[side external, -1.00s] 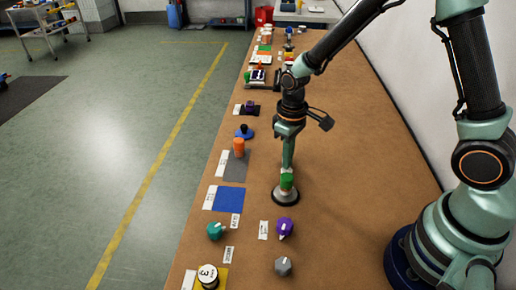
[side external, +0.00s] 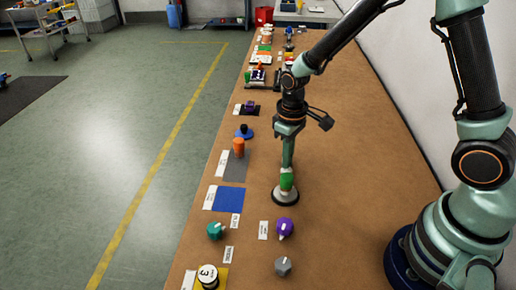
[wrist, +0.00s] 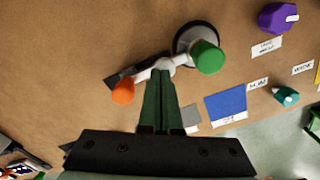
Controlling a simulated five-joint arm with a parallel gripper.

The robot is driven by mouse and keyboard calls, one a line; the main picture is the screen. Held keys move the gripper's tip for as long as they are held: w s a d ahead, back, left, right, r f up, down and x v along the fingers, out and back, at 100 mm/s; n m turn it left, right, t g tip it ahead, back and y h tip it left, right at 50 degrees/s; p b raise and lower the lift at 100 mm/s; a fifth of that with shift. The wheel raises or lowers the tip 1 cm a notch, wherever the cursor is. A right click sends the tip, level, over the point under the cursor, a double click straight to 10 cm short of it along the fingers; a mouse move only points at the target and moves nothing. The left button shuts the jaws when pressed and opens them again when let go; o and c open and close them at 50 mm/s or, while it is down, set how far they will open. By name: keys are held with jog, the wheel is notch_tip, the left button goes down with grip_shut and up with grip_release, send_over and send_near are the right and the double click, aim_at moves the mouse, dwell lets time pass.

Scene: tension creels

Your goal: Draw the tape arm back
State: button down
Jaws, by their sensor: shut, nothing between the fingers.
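The tape arm (wrist: 150,70) is a pale lever with a dark strip at its left end in the wrist view. A green cylinder (wrist: 208,57) stands at its right end, beside a round dark disc base (wrist: 193,36). In the side view the green cylinder (side external: 287,181) shows over the base (side external: 285,198). My gripper (wrist: 162,72) is shut and empty. Its fingertips overlap the middle of the lever; I cannot tell whether they touch. In the side view my gripper (side external: 288,168) points down right at the green cylinder and partly hides the lever.
An orange cylinder (wrist: 123,92) is near the lever's left end. A purple knob (side external: 285,228), a grey knob (side external: 283,266) and a teal knob (side external: 215,231) stand nearer the camera. A blue pad (side external: 229,200) lies to the left. The board's right side is bare.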

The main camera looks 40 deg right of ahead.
jog(key=shift+w+d, duration=0.65)
jog(key=shift+w+d, duration=0.25)
jog(key=shift+w+d, duration=1.15)
jog(key=shift+s+a, duration=0.1)
jog(key=shift+a, duration=0.05)
jog(key=shift+s+a, duration=0.45)
jog(key=shift+r, duration=3.5)
